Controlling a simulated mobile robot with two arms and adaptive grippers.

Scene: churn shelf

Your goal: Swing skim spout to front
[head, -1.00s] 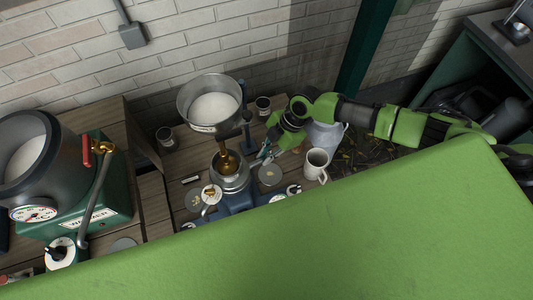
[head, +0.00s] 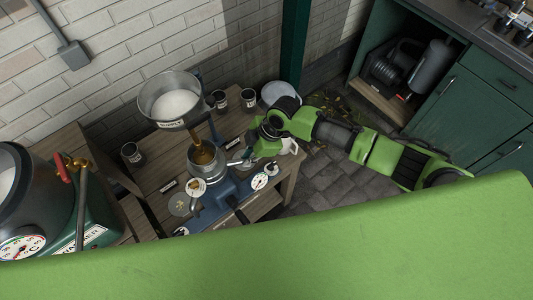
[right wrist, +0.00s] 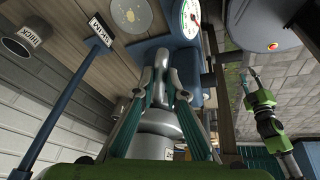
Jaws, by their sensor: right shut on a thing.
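The cream separator stands on the wooden bench with a milk-filled bowl (head: 174,101) on top and a silver body (head: 207,165) on a blue base. My right gripper (head: 246,157) is at the right side of the silver body. In the right wrist view, the fingers of my right gripper (right wrist: 163,92) are closed around a silver tube, the skim spout (right wrist: 163,72).
Dark labelled cups (head: 248,98) stand at the back of the bench. A green warmer (head: 98,205) with a pot (head: 30,200) is at the left. Stone floor (head: 325,180) lies right of the bench.

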